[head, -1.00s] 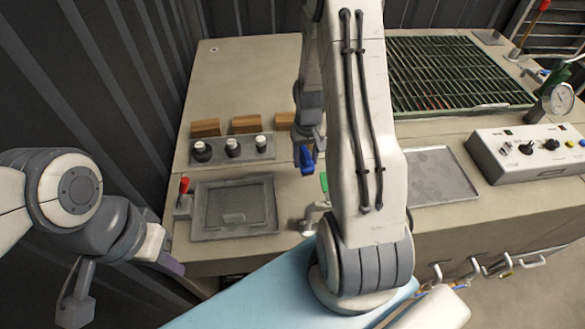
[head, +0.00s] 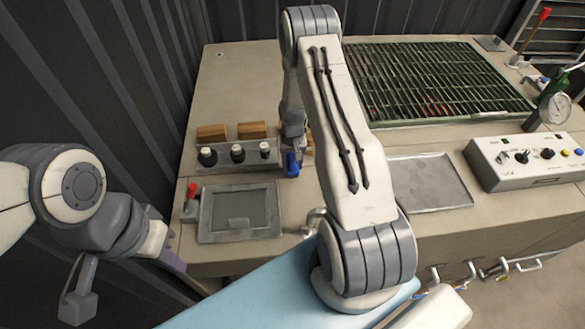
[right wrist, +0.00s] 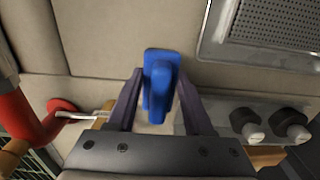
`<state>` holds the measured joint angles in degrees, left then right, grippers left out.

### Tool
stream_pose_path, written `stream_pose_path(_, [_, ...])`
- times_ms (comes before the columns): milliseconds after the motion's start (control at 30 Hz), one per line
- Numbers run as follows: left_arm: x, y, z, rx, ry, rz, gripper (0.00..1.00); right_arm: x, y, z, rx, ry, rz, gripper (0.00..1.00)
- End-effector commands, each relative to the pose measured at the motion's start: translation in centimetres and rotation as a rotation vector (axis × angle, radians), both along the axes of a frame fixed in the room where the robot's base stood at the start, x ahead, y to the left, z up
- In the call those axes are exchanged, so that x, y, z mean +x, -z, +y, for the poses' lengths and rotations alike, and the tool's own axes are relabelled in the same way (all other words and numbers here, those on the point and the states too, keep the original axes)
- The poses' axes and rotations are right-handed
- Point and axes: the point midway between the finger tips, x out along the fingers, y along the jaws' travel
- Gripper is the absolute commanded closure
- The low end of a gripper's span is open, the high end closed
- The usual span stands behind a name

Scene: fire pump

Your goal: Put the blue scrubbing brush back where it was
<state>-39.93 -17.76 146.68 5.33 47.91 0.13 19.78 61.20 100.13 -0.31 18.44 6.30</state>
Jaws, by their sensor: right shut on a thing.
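The blue scrubbing brush (head: 292,164) is in my right gripper (head: 292,150), just right of the row of black knobs with white tops. In the right wrist view the brush (right wrist: 160,85) sits between the two dark fingers of my right gripper (right wrist: 155,100), which is shut on it. I cannot tell whether the brush touches the bench. My left gripper (head: 173,264) is low at the left, beside the bench's front left corner. It is seen edge-on, so its opening cannot be told.
The knob strip (head: 237,167) and wooden blocks (head: 252,130) stand left of the brush. A recessed grey panel (head: 240,209) and a red-topped lever (head: 191,191) lie in front. A green grate (head: 440,75), shallow tray (head: 430,181) and control box (head: 525,158) are right.

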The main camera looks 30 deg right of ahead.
Motion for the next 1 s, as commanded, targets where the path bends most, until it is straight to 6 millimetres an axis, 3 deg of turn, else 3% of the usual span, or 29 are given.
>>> stream_pose_path(300, [0.0, -1.7, 0.0, 0.000, 0.003, 0.000, 1.00, -0.1, 3.5, 0.0, 0.000, 0.000, 0.001, 1.00])
stream_pose_path(700, [0.0, -1.1, 0.0, 0.000, 0.003, 0.000, 1.00, -0.1, 4.2, 0.0, 0.000, 0.000, 0.000, 1.00])
stream_pose_path(733, [0.0, -1.2, 0.0, 0.000, 0.002, 0.000, 1.00, -0.1, 4.0, 0.0, 0.000, 0.000, 0.001, 0.41])
stream_pose_path(800, [0.0, -1.3, 0.0, 0.000, 0.002, 0.000, 1.00, -0.1, 4.0, 0.0, 0.000, 0.000, 0.001, 0.18])
stream_pose_path(1000, [0.0, -1.3, 0.0, 0.000, 0.002, 0.000, 1.00, -0.1, 4.0, 0.0, 0.000, 0.000, 0.001, 0.18])
